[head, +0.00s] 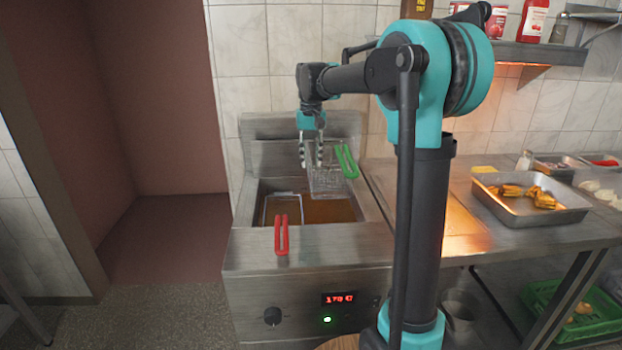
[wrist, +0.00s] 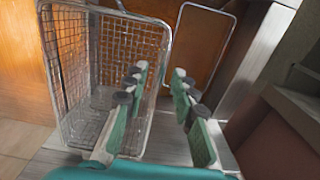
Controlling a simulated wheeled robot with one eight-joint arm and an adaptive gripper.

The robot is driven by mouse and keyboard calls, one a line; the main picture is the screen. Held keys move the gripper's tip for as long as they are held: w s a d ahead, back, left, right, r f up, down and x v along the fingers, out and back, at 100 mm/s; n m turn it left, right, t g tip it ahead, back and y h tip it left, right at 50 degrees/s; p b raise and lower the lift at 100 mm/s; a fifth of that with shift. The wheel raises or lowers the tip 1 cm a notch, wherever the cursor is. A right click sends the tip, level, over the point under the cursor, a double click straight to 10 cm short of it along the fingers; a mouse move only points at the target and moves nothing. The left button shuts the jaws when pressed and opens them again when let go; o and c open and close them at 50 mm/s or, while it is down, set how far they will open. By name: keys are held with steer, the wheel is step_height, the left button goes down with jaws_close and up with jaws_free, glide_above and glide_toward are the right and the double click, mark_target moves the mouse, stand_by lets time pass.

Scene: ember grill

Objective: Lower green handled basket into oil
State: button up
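The green-handled basket (head: 326,180) is a wire mesh basket above the right part of the fryer, up near its back wall. Its green handle (head: 346,161) points up and right. Its mesh (wrist: 125,45) fills the left of the wrist view and looks empty; the green handle is not visible there. Brown oil (head: 330,211) lies in the fryer vat below. My gripper (head: 311,160) is at the basket's left side, pointing down. In the wrist view my gripper (wrist: 162,88) has its fingers apart, the left one overlapping the basket's near side. I cannot tell whether they touch it.
A red-handled basket (head: 281,236) sits in the left of the vat, its wire rim also showing in the wrist view (wrist: 206,45). The fryer front (head: 300,296) shows a lit display. A metal tray (head: 515,217) with yellow-brown food stands on the counter at right.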

step_height(320, 180, down, 7)
steer(key=shift+f, duration=0.15)
stand_by(0.4)
jaws_close()
steer(key=c, duration=0.5)
jaws_free()
steer(key=o, duration=0.6)
steer(key=shift+c, duration=0.2)
